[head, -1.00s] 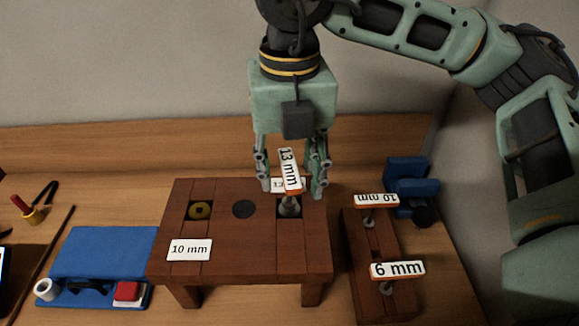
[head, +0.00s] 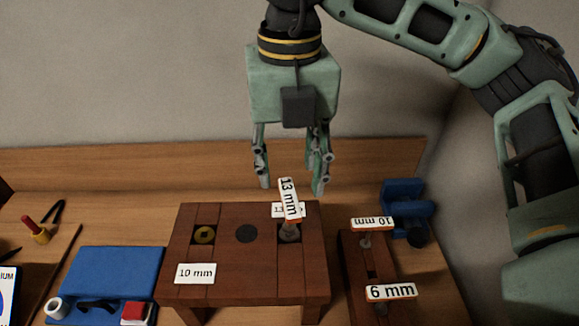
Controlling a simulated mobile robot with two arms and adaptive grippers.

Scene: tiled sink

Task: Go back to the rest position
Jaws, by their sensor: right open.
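My right gripper (head: 290,188) is open and empty. It points down above the back edge of a small dark wooden stand (head: 240,276). A tool with a 13 mm tag (head: 289,199) stands in the stand's right square hole, below and just in front of the fingers, and appears clear of them. Its tag partly covers a white label behind it. My left gripper is not in view.
A wooden rack (head: 353,271) at right holds tools tagged 10 mm (head: 373,223) and 6 mm (head: 391,292). A blue vise-like object (head: 408,206) is behind it. At left lie a blue case (head: 110,270), a white roll (head: 57,307) and a red-handled tool (head: 33,227).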

